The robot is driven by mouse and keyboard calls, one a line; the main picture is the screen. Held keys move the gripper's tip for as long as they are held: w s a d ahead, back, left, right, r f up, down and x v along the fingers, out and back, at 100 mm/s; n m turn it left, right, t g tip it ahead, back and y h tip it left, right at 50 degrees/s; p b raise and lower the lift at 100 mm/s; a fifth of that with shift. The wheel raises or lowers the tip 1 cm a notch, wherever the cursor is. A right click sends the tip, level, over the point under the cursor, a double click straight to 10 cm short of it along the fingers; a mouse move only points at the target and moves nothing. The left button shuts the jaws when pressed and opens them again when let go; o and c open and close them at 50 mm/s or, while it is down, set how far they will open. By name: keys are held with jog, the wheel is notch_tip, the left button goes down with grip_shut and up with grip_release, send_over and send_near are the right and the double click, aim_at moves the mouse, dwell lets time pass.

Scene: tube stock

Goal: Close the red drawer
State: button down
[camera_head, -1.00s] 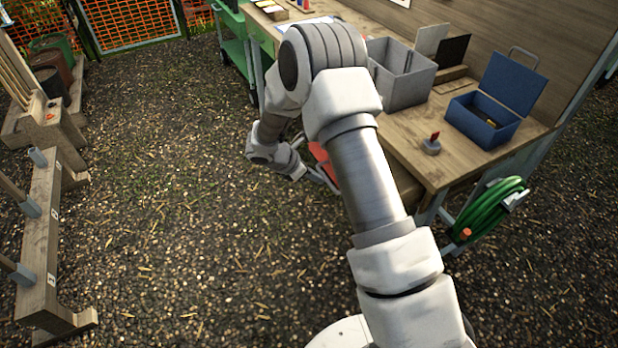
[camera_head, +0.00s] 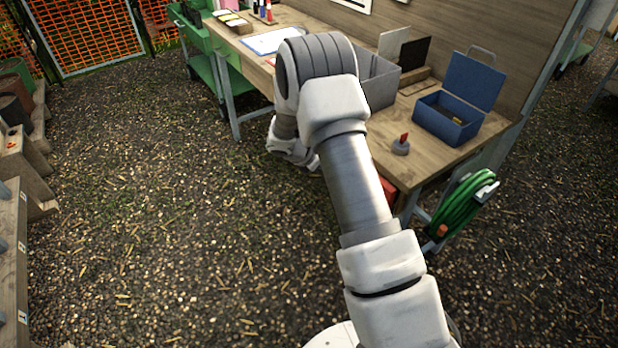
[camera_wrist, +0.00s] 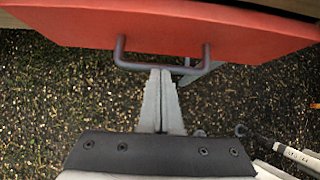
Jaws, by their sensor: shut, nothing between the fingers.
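The red drawer (camera_wrist: 180,28) fills the top of the wrist view, its front spanning most of the width with a grey bar handle (camera_wrist: 128,60). My gripper (camera_wrist: 161,74) is shut and empty, its fingertips at the handle's crossbar. I cannot tell whether they touch it. In the head view only a small red patch of the drawer (camera_head: 389,190) shows under the bench top, right of my arm. My arm hides the rest, so how far it stands out is unclear.
The wooden workbench (camera_head: 425,162) carries a grey bin (camera_head: 378,82), an open blue toolbox (camera_head: 446,118) and a small red-topped grey item (camera_head: 401,146). A green hose reel (camera_head: 462,208) hangs at its near end. The gravel left of my arm is clear.

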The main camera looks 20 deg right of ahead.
jog(key=shift+w+d, duration=0.25)
jog(key=shift+d, duration=0.55)
jog(key=shift+w+d, duration=0.2)
jog(key=shift+d, duration=0.55)
